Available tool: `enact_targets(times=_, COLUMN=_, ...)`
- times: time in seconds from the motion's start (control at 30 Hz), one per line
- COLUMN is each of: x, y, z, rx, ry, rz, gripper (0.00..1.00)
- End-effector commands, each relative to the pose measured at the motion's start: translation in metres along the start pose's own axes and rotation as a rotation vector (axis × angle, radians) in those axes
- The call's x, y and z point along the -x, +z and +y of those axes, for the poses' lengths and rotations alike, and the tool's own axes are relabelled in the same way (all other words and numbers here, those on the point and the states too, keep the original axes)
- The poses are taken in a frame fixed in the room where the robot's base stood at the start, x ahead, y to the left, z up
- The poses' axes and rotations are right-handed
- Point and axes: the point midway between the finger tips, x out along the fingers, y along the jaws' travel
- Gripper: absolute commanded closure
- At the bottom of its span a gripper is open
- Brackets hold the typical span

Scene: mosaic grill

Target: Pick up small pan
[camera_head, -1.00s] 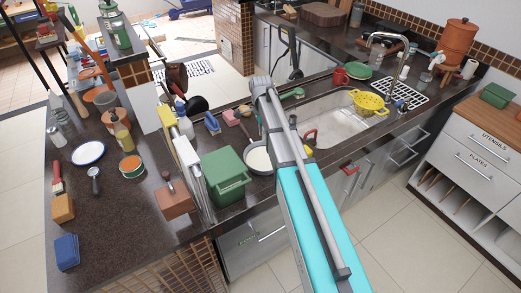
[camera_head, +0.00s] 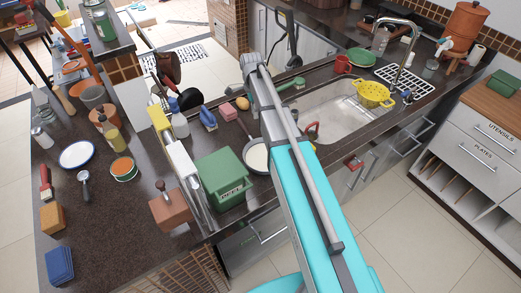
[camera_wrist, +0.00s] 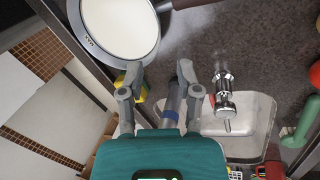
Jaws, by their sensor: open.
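In the head view the pan (camera_head: 256,157) sits on the dark counter by the sink, partly hidden behind my arm. My gripper (camera_wrist: 160,70) is open in the wrist view, its two fingers apart below the pan, with no pan part between them. The gripper cannot be made out in the head view.
A green box (camera_head: 218,180) stands just left of the pan. The sink (camera_head: 330,118), with a yellow colander (camera_head: 374,93), lies to the right.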

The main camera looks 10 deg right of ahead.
Motion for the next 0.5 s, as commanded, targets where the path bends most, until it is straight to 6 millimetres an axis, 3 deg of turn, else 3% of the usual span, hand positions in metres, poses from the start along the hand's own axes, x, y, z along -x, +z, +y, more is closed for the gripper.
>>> enact_targets(times=0.27, x=-0.003, y=-0.005, z=0.0, rx=-0.008, ry=0.0, rz=-0.002, gripper=0.56)
enact_targets(times=0.5, x=-0.018, y=-0.007, z=-0.001, rx=-0.01, ry=0.0, rz=-0.003, gripper=0.56)
